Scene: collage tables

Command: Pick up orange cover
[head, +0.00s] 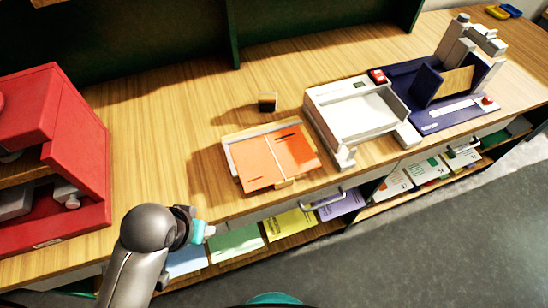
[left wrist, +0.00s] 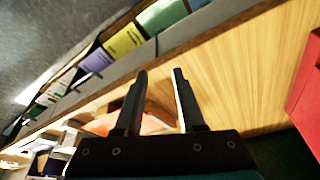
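The orange cover (head: 262,168) lies on a pale tray (head: 232,158) on the wooden table, near its front edge. It looks like two orange panels side by side. In the left wrist view part of the orange cover (left wrist: 155,124) shows between and behind the fingers. My left gripper (left wrist: 160,75) is open, with nothing between its fingertips. In the head view my left arm is at the lower left, in front of the table edge and apart from the cover; its fingers are not clear there. My right gripper is not in view.
A red machine (head: 75,150) stands at the left. A white device (head: 355,115) and a dark blue device (head: 440,100) stand right of the tray. A small dark block (head: 267,102) sits behind it. Shelves below hold coloured papers (head: 290,224).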

